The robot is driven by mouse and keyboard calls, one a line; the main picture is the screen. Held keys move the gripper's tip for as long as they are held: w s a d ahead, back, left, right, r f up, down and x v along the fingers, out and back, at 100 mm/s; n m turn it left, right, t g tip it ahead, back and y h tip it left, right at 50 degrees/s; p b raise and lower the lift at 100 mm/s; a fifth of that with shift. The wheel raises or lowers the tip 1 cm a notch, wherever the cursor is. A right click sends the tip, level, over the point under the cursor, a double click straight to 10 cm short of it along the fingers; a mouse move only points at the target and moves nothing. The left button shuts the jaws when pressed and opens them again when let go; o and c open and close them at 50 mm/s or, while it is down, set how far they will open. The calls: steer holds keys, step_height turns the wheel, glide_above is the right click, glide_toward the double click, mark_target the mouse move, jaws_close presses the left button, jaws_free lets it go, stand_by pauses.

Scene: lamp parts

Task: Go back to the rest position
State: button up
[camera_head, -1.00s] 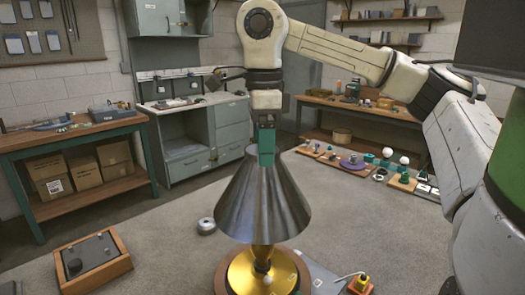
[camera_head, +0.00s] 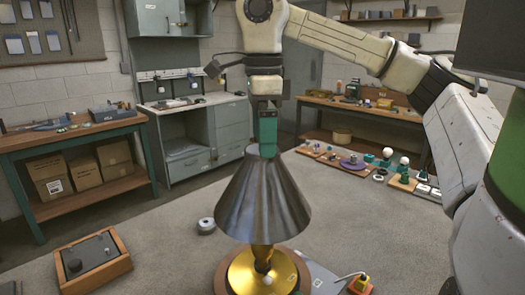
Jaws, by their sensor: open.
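A dark metal lampshade (camera_head: 262,204), a truncated cone, sits upright on top of a brass lamp stem and base (camera_head: 252,272) at the front centre. My gripper (camera_head: 267,150) points straight down right at the narrow top of the shade. Its green fingers overlap the shade's top rim in this view. The gap between the fingers is hard to make out from this side, and I cannot tell whether they touch the shade.
A wooden box with a dark top (camera_head: 92,262) lies at the front left. Several small parts lie in trays (camera_head: 400,180) at the right. A green-edged workbench (camera_head: 80,136) stands left.

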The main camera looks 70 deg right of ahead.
step_height(320, 180, up, 8)
steer(key=shift+r, duration=0.25)
